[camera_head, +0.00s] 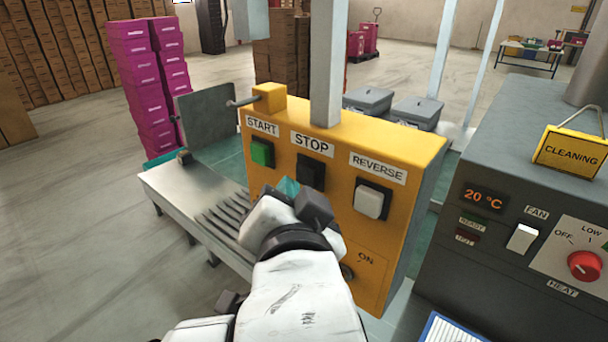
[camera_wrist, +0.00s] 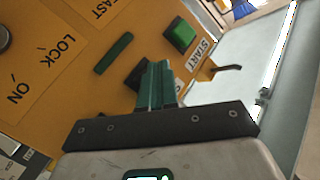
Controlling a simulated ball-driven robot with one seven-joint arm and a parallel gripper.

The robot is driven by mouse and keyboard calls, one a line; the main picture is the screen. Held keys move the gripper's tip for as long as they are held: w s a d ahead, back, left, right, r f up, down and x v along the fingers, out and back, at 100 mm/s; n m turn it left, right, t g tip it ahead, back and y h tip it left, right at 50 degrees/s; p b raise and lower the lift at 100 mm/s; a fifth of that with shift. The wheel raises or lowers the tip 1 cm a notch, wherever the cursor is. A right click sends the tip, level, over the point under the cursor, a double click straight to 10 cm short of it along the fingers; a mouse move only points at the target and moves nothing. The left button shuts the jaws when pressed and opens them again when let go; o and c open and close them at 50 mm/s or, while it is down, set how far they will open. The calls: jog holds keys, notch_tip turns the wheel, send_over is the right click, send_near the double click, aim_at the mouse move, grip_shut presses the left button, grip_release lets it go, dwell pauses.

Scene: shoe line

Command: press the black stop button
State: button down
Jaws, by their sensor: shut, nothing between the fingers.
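The black stop button (camera_head: 311,172) is on the front of the yellow control box (camera_head: 420,160), under the STOP label. My gripper (camera_head: 289,186) is just below and left of it in the head view, with teal fingertips close to the panel. In the wrist view the shut, empty fingers (camera_wrist: 157,82) point at the black button plate (camera_wrist: 133,74) and hide most of it. I cannot tell whether the fingertips touch the button.
The green start button (camera_head: 262,152) is left of the stop button, and the white reverse switch (camera_head: 369,201) is right of it. An ON key switch (camera_head: 347,272) is lower down. A grey heater unit (camera_head: 480,170) stands to the right.

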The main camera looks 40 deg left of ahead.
jog(key=shift+s, duration=0.1)
jog(key=s, duration=0.4)
jog(key=shift+s+a, duration=0.2)
jog(key=shift+s, duration=0.2)
dwell(0.9)
